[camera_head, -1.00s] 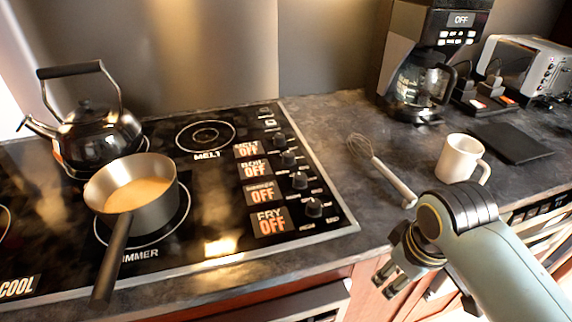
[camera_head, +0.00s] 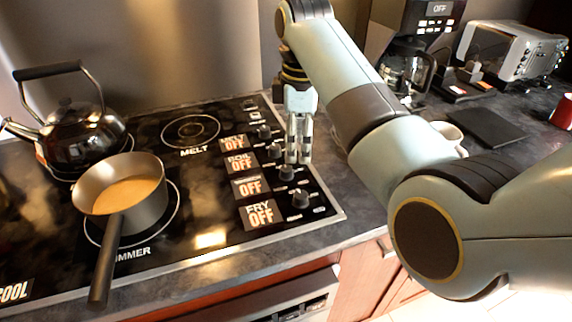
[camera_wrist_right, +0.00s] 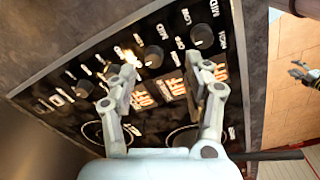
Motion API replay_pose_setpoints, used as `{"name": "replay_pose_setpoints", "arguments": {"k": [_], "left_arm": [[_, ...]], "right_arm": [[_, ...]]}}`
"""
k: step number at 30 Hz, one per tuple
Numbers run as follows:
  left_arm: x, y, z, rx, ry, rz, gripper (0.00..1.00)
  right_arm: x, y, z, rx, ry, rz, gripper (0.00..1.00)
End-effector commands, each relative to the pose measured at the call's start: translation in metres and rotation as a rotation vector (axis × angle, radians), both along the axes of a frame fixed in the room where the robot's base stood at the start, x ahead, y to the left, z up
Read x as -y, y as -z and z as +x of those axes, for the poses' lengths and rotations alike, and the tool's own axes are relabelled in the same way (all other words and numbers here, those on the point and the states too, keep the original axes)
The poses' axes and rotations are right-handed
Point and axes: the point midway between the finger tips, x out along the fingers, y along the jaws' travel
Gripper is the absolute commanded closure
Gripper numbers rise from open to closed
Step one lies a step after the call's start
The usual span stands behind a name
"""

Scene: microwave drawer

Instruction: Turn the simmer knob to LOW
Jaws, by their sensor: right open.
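The simmer knob (camera_head: 287,173) is the second black knob from the front in the column on the cooktop's right side. Its display (camera_head: 250,187) beside it reads OFF. My right gripper (camera_head: 298,158) points down over the knob column, just above and beside the simmer knob. In the right wrist view the right gripper (camera_wrist_right: 160,68) has its two fingers spread, with the simmer knob (camera_wrist_right: 153,56) showing between them and nothing held. I cannot tell how close the fingertips are to the knob. A small gripper, seemingly my left (camera_wrist_right: 304,74), shows at the right edge of that view.
The fry knob (camera_head: 300,198) sits in front, and the boil knob (camera_head: 275,150) behind. A saucepan (camera_head: 120,195) stands on the simmer burner, with a kettle (camera_head: 83,138) behind it. A mug (camera_head: 449,133) is partly hidden by my right arm.

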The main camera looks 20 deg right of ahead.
Motion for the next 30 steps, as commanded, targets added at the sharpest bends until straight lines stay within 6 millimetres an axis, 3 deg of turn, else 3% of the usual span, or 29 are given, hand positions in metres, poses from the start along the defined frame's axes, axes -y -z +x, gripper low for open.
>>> {"name": "replay_pose_setpoints", "arguments": {"k": [3,7,11,21,30], "left_arm": [[0.000,-0.001,0.000,0.000,0.000,0.000,0.60],[0.000,-0.001,0.000,0.000,0.000,0.000,0.60],[0.000,-0.002,0.000,0.000,0.000,0.000,0.60],[-0.001,-0.002,0.000,0.000,0.000,0.001,0.60],[-0.001,0.000,0.000,0.000,0.001,0.001,0.60]], "right_arm": [[-0.014,-0.023,0.018,-0.023,-0.114,-0.002,0.49],[-0.018,-0.024,0.023,-0.034,-0.155,-0.003,0.49],[-0.017,-0.006,0.022,-0.035,-0.155,-0.003,0.49],[-0.017,0.059,0.022,-0.032,-0.153,-0.004,0.49],[-0.017,0.079,0.022,-0.030,-0.152,-0.003,0.49]]}}
